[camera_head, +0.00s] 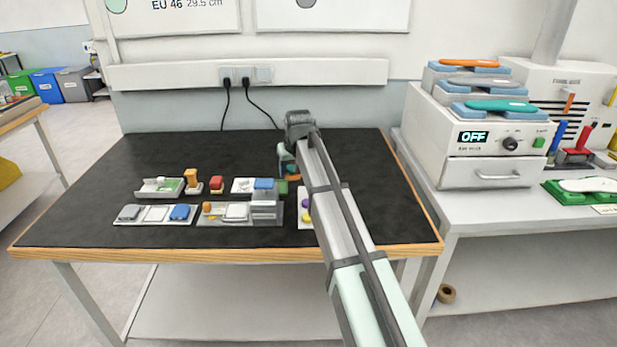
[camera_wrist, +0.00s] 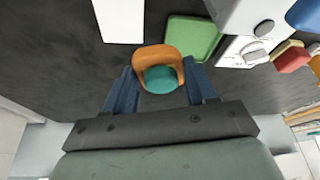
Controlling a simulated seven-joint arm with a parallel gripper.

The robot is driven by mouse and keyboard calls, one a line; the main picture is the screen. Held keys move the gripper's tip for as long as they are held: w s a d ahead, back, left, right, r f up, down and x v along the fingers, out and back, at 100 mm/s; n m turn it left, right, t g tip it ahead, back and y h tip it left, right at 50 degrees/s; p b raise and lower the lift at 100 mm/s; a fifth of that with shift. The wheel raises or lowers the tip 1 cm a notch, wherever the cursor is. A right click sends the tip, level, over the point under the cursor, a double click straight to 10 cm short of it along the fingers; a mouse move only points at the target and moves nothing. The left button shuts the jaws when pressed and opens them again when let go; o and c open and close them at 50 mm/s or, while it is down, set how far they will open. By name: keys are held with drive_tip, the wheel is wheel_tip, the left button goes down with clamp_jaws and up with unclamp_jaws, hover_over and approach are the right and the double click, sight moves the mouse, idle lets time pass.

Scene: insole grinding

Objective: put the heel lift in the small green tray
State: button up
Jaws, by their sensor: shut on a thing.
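My gripper (camera_wrist: 160,88) has its two blue fingers shut on a rounded piece with an orange rim and a teal middle, which I take to be the heel lift (camera_wrist: 158,55). The small green tray (camera_wrist: 196,36) appears just beyond and to the right of the held piece in the wrist view, and looks empty. In the head view the tray (camera_head: 282,187) is partly hidden. I cannot tell the held piece's height.
A grey drawer block (camera_head: 264,210) stands close to the green tray, with a white card (camera_wrist: 250,50) beside it. A white sheet (camera_wrist: 121,20) lies on the tray's other side. Several small trays and blocks, including a red one (camera_head: 217,183), lie left. The mat's back is clear.

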drive_tip(key=w+a+n+g+y, duration=0.1)
drive_tip(key=n, duration=0.4)
drive_tip(key=a+r+n+g+y, duration=0.1)
drive_tip(key=a+n+g, duration=0.1)
drive_tip(key=n, duration=0.2)
drive_tip(key=w+a+n+g+y, duration=0.1)
drive_tip(key=n, duration=0.4)
drive_tip(key=shift+w+a+r+n, duration=0.3)
drive_tip(key=shift+w+a+r, duration=0.05)
drive_tip(key=shift+a+r, duration=0.05)
drive_tip(key=shift+f, duration=0.1)
drive_tip(key=shift+f, duration=3.25)
drive_tip(key=shift+f, duration=0.6)
